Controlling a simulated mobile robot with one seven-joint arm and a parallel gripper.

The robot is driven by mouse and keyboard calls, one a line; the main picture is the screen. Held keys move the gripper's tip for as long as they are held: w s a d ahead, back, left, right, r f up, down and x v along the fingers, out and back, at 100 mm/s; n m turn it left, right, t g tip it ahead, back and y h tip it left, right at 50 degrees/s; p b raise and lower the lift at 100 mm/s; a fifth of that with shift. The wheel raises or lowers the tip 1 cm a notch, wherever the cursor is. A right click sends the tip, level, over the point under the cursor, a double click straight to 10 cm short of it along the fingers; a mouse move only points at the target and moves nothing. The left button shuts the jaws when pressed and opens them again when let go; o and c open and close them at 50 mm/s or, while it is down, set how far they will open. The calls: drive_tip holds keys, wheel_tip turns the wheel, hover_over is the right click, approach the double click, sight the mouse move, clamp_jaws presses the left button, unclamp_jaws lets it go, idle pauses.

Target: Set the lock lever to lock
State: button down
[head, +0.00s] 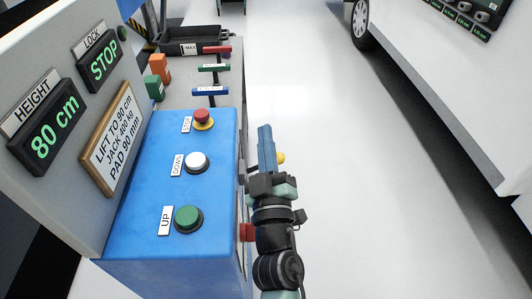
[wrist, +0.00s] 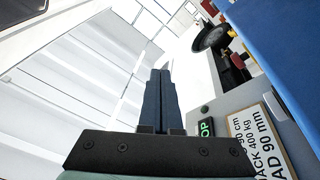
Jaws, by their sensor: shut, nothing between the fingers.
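The blue control console (head: 150,231) is at the left in the head view. A small yellow knob (head: 281,158) shows just right of my fingers; it may be the lock lever's end, but my gripper hides its stem. A red part (head: 246,232) is at the console's right side, partly behind my arm. My gripper (head: 265,132) is shut and empty, just right of the console, fingers pointing away. In the wrist view its fingers (wrist: 160,75) are together. I cannot tell whether they touch the knob. The LOCK display (head: 103,63) reads STOP.
The console top carries a green UP button (head: 187,219), a white DOWN button (head: 197,161) and a red button (head: 203,116). The HEIGHT display (head: 47,120) reads 80 cm. A black tray (head: 190,45) and coloured T-handles stand beyond. Open floor (head: 350,190) lies right, then a vehicle (head: 440,90).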

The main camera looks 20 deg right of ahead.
wheel_tip(320, 180, down, 12)
drive_tip(key=s+n+g+y, duration=0.1)
drive_tip(key=s+n, duration=0.1)
drive_tip(key=shift+s+a+r+y, duration=0.15)
drive_tip(key=shift+r+y, duration=0.1)
drive_tip(key=shift+y, duration=0.05)
drive_tip(key=shift+g, duration=0.3)
drive_tip(key=b+x, duration=0.1)
drive_tip(key=x, duration=0.9)
drive_tip(key=d+f+b, duration=0.1)
drive_tip(key=s+d+f, duration=0.1)
drive_tip(key=f, duration=0.1)
drive_tip(key=shift+s+d+b, duration=0.2)
drive_tip(key=shift+s+b, duration=0.05)
drive_tip(key=shift+b, duration=0.1)
